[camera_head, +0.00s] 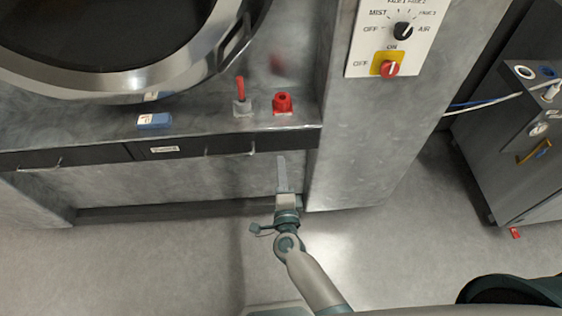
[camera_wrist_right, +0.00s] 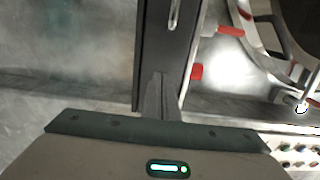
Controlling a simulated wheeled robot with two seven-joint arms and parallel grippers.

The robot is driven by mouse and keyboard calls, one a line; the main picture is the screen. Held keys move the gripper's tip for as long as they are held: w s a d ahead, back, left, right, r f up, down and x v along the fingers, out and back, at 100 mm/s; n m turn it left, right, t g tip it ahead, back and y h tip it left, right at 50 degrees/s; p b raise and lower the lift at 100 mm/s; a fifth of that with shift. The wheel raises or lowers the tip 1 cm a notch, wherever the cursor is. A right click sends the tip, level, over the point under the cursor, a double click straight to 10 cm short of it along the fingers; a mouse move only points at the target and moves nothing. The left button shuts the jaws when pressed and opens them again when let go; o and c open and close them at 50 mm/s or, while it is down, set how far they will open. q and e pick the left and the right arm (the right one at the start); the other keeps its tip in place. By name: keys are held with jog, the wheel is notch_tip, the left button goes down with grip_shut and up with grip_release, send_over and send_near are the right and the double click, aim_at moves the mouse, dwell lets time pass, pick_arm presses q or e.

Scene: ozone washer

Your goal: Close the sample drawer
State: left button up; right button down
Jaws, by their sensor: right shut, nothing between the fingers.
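Two dark drawer fronts run side by side under the metal counter. The right drawer front (camera_head: 190,149) has a small pale label and a thin bar handle (camera_head: 230,153); the label is too small to read. The left drawer front (camera_head: 80,158) has a similar handle. Both look near the counter's edge; I cannot tell any small gap. My right gripper (camera_head: 282,162) is shut and empty, upright in front of the right drawer's right end. In the right wrist view its fingers (camera_wrist_right: 160,92) overlap the dark drawer front (camera_wrist_right: 165,55); contact is unclear. My left gripper is not in view.
A round metal-rimmed door (camera_head: 120,78) stands above the counter. A metal column with a switch panel (camera_head: 385,40) rises to the right. Floor in front is clear.

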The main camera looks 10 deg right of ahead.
pick_arm(q)
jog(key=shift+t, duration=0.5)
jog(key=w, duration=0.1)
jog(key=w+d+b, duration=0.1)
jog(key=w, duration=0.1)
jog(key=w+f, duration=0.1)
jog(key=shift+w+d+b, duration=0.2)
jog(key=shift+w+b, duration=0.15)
jog(key=shift+b, duration=0.05)
pick_arm(e)
jog(key=s, duration=0.8)
jog(key=shift+a, duration=0.15)
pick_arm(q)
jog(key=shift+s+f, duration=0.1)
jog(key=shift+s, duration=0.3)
pick_arm(e)
jog(key=shift+s, duration=0.1)
